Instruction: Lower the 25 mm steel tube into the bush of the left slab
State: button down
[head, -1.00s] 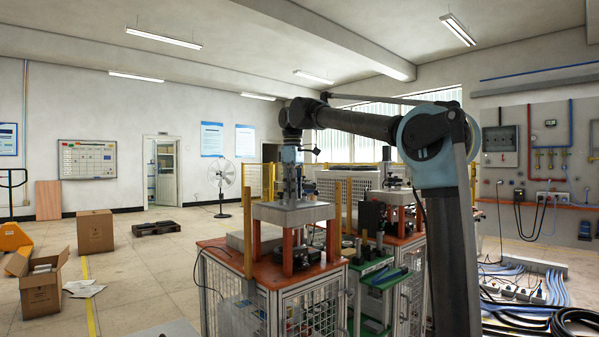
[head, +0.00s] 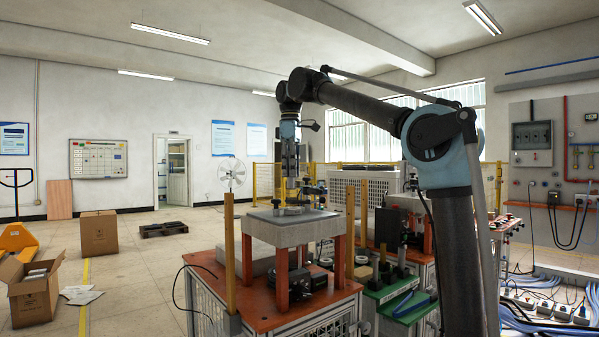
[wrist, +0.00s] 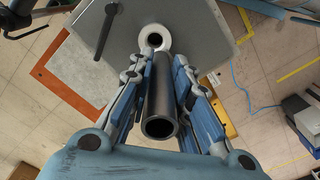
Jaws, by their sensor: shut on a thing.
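The steel tube (wrist: 160,100) is a dark grey hollow cylinder in the wrist view, its near open end towards the camera. My gripper (wrist: 167,68) is shut on it with blue fingers on both sides. The left slab (head: 262,229) is a pale grey block on orange posts, and it also shows in the wrist view (wrist: 205,25). Its bush (wrist: 155,40) is a white ring around a dark hole. In the head view my gripper (head: 290,180) hangs over the slab. The remaining height is unclear.
A dark rod (wrist: 106,30) shows over the slab beside the bush. A second pale slab (head: 405,203) stands to the right. A green-topped stand (head: 400,300) is beside the orange table (head: 245,300).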

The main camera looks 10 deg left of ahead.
jog(key=shift+w, duration=0.5)
jog(key=shift+d+f, duration=0.2)
jog(key=shift+f, duration=3.1)
jog(key=shift+f, duration=1.6)
jog(key=c, duration=1.4)
grip_release()
